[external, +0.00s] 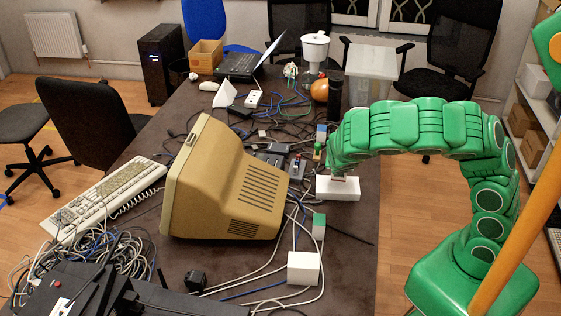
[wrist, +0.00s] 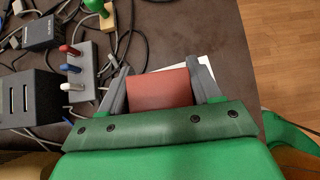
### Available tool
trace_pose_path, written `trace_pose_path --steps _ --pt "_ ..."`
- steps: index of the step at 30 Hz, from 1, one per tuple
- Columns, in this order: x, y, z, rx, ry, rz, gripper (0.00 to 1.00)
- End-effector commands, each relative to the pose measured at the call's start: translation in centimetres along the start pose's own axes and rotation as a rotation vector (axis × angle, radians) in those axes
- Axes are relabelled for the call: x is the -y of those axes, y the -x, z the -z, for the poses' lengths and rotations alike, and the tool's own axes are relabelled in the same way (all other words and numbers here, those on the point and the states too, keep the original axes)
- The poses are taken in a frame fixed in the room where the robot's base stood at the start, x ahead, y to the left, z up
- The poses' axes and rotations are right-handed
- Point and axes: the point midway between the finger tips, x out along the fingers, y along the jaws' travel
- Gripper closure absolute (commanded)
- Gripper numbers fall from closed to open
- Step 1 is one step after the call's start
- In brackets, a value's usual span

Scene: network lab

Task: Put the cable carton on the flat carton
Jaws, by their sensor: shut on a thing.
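My gripper (wrist: 162,75) is shut on a box with a reddish-brown top, which I take for the cable carton (wrist: 158,90), in the wrist view. One finger presses on each side of it. A white flat carton (external: 338,189) lies near the table's right edge in the external view, directly below my gripper (external: 339,178). A white corner of the flat carton (wrist: 207,64) shows beyond the right finger in the wrist view. The held carton is mostly hidden by my gripper in the external view. I cannot tell whether it touches the flat carton.
A beige monitor (external: 225,185) stands left of my gripper. A grey switch strip (wrist: 80,75) and a black socket box (wrist: 28,98) are beside it in the wrist view. A white box (external: 303,268) and a green-and-white box (external: 319,225) stand nearer, among loose cables.

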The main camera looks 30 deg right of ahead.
Motion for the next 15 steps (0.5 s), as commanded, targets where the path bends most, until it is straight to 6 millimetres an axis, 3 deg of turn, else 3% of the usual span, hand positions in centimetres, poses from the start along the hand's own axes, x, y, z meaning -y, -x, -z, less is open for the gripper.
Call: trace_pose_path --steps 7,15 --pt "0.0 -1.7 1.7 -0.001 0.001 -0.001 0.77" --pt "-0.1 -2.0 2.0 0.0 0.0 -0.002 0.77"
